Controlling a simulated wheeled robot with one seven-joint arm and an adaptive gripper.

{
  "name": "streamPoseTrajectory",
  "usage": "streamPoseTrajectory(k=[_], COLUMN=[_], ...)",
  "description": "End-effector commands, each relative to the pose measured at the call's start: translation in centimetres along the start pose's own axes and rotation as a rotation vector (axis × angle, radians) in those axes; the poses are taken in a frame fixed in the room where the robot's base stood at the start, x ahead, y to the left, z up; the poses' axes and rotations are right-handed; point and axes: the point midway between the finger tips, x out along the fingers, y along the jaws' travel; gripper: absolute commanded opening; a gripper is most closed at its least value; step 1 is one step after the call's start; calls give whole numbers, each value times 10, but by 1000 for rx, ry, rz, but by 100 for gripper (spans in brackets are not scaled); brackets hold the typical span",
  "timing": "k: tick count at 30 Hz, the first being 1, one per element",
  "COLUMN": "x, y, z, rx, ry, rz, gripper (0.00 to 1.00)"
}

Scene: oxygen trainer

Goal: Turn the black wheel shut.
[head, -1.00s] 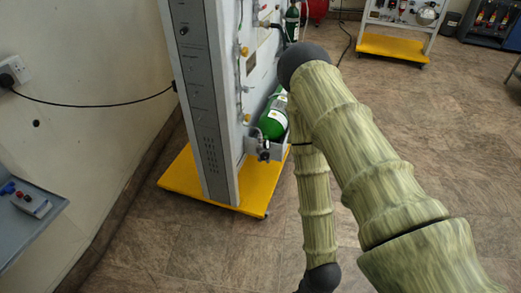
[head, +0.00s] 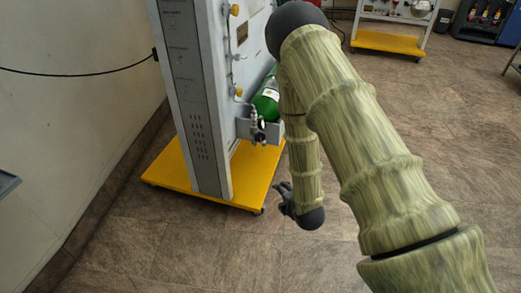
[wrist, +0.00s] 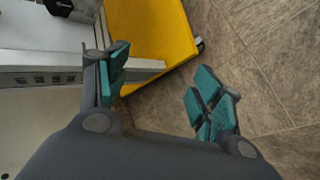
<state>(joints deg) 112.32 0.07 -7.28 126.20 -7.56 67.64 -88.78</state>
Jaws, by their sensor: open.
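The small black wheel (head: 262,125) shows on the valve fitting at the near end of a green cylinder (head: 266,100). The cylinder lies in a grey bracket (head: 270,132) on the side of the trainer panel. My gripper (head: 281,190) hangs below and a little right of the valve, clear of it, over the floor. In the wrist view my gripper (wrist: 162,78) is open, with nothing between its teal pads. I cannot make out the wheel for certain in the wrist view.
The trainer panel (head: 190,95) stands on a yellow base (head: 165,172) with wheels. The wrist view shows the yellow base (wrist: 150,30) just beyond the fingers. A wall with a black cable (head: 80,73) is at left. The floor (head: 140,245) in front is clear.

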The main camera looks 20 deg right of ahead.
Motion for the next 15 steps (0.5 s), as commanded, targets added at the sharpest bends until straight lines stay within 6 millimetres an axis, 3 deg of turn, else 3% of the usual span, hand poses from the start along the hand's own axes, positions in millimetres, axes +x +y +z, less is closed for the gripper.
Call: streamPoseTrajectory(k=[1, 6, 15], x=[19, 53, 89], y=[2, 41, 110], z=[2, 11, 22], rx=[-84, -406, -936], ry=[-2, -35, -196], rz=[50, 218, 483], gripper=[66, 66, 66])
